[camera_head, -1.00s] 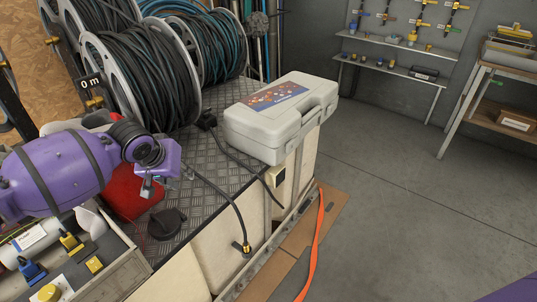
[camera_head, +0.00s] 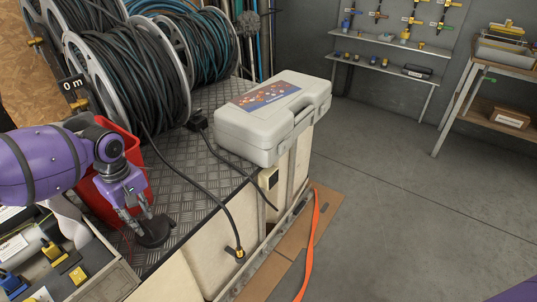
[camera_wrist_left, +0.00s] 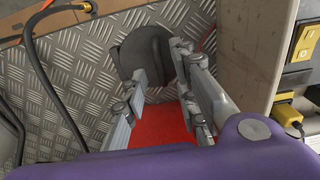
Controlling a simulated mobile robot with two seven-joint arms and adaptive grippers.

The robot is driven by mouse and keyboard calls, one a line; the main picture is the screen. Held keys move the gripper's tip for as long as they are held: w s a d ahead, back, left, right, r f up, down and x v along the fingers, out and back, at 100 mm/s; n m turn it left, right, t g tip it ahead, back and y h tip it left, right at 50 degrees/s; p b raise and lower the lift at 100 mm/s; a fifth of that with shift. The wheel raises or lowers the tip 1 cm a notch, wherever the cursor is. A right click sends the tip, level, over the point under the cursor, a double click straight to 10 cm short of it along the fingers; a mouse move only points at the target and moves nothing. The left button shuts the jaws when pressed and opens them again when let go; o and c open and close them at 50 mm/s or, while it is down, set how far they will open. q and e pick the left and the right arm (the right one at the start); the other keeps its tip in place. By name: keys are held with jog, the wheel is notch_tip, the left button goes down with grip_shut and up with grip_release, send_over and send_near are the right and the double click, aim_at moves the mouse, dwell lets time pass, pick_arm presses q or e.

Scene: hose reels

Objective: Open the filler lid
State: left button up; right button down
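The filler lid (camera_head: 154,236) is a dark round cap with a raised grip, lying flat on the diamond-plate deck near its front edge. My left gripper (camera_head: 136,214) points down at it from the upper left and partly covers it. In the left wrist view the lid (camera_wrist_left: 142,50) lies just beyond the fingertips, with its raised grip near the gap between them. The left gripper (camera_wrist_left: 160,72) is open with nothing between its fingers. Whether a finger touches the lid cannot be told. My right gripper is out of view.
A red container (camera_head: 130,150) stands right behind the left gripper. A black hose (camera_head: 212,190) crosses the deck to a brass fitting. A grey case (camera_head: 265,135) sits at the deck's far right. Hose reels (camera_head: 125,70) stand behind. An open drawer of parts (camera_head: 95,280) is at lower left.

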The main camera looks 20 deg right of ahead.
pick_arm(q)
jog(key=shift+f, duration=0.95)
jog(key=shift+c, duration=0.6)
grip_shut()
